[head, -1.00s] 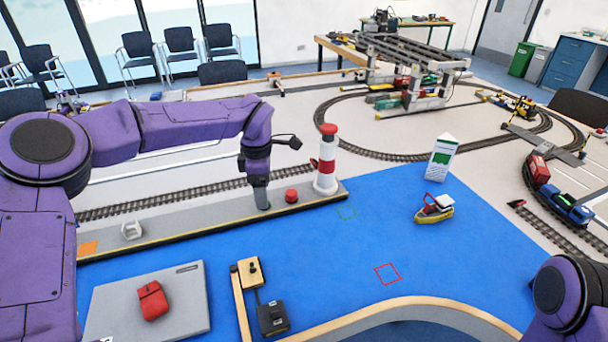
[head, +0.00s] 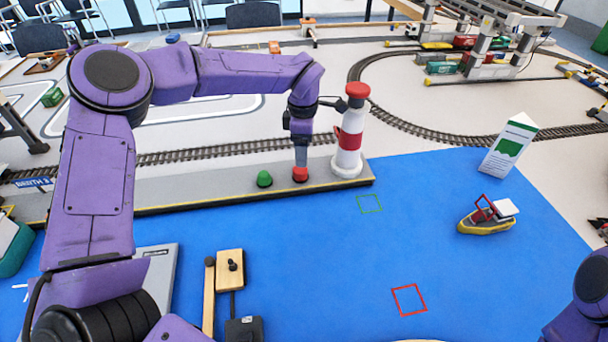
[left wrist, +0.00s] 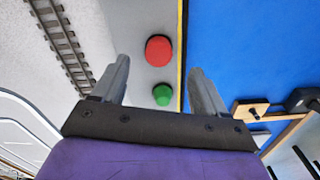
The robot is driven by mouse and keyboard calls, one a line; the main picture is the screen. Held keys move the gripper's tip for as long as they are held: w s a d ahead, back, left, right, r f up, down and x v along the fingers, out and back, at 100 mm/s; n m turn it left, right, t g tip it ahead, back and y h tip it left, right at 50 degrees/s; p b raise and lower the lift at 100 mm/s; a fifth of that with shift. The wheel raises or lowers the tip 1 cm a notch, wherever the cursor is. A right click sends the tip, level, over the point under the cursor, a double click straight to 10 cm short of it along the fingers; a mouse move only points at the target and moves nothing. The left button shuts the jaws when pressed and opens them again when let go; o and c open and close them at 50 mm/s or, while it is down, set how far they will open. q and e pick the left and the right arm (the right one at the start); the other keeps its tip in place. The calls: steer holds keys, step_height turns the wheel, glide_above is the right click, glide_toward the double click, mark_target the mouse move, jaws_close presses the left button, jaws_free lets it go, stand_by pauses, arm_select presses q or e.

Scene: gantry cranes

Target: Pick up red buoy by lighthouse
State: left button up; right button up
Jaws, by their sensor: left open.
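The red buoy (head: 300,174) stands on the grey quay just left of the red-and-white lighthouse (head: 347,140). My left gripper (head: 301,165) points down directly over the red buoy and partly covers it in the head view. In the left wrist view the red buoy (left wrist: 159,50) lies ahead between the spread fingers of the left gripper (left wrist: 157,80), which is open and empty. Whether the fingers reach down around the buoy is hard to tell. My right gripper is out of view; only part of my right arm shows at the lower right edge.
A green buoy (head: 264,179) stands on the quay (head: 215,190) left of the red one. A yellow toy boat (head: 487,215) and a white-green carton (head: 510,145) are on the right. Train track (head: 215,151) runs behind the quay.

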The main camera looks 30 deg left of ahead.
mark_target(301, 169)
arm_select(q)
steer(key=f, duration=0.5)
steer(key=f+p, duration=0.1)
steer(key=f, duration=0.2)
steer(key=shift+a+f, duration=0.1)
steer(key=shift+a, duration=0.15)
steer(key=c, duration=1.2)
